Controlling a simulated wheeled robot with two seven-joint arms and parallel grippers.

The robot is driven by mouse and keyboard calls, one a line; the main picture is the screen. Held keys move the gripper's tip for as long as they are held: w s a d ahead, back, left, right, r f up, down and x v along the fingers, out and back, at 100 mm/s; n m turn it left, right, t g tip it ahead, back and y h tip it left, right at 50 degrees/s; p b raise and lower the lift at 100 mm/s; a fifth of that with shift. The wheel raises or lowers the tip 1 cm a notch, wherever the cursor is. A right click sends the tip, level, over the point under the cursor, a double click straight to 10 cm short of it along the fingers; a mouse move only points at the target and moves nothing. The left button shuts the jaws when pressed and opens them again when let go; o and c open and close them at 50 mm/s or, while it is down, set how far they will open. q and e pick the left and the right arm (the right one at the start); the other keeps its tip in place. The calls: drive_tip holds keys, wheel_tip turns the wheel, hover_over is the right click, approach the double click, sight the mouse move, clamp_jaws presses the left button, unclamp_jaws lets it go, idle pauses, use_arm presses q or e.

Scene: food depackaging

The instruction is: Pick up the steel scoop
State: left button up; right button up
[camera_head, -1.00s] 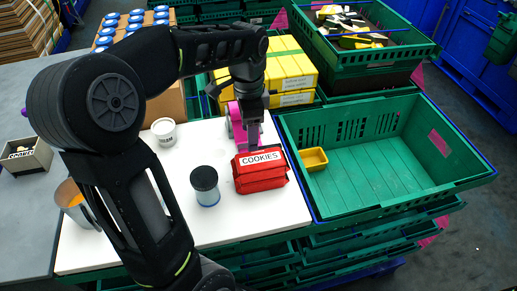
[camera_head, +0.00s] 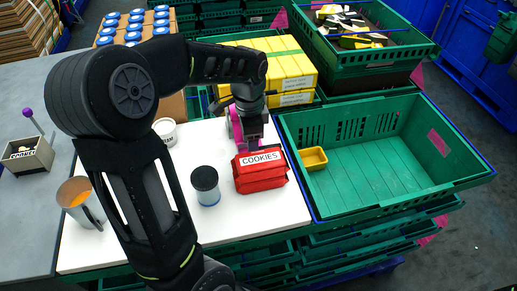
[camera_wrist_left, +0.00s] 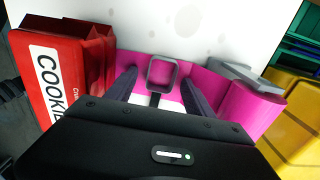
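A steel-looking cup with a side handle (camera_head: 82,208) and an orange inside stands at the left of the white table; it is the only thing like a steel scoop that I make out. My left gripper (camera_head: 250,142) is well to its right, low over a magenta object (camera_head: 235,125) behind the red cookie pack (camera_head: 262,178). In the left wrist view the fingers (camera_wrist_left: 158,88) are apart, with a grey squared loop (camera_wrist_left: 163,61) of unclear kind showing between them. The magenta object (camera_wrist_left: 248,108) lies around and beyond the fingertips. The right gripper is out of view.
A dark-lidded jar (camera_head: 206,190) and a white tub (camera_head: 166,131) stand on the white table (camera_head: 245,222). A green crate (camera_head: 380,180) holding a yellow tray (camera_head: 314,158) is at the right. Yellow boxes (camera_head: 290,65) are behind. A grey bin (camera_head: 28,158) is at far left.

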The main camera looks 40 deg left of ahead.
use_arm(q)
clamp_jaws()
idle(0.5)
drive_tip(key=shift+r, duration=0.1)
wheel_tip(320, 180, up, 10)
idle(0.5)
idle(0.5)
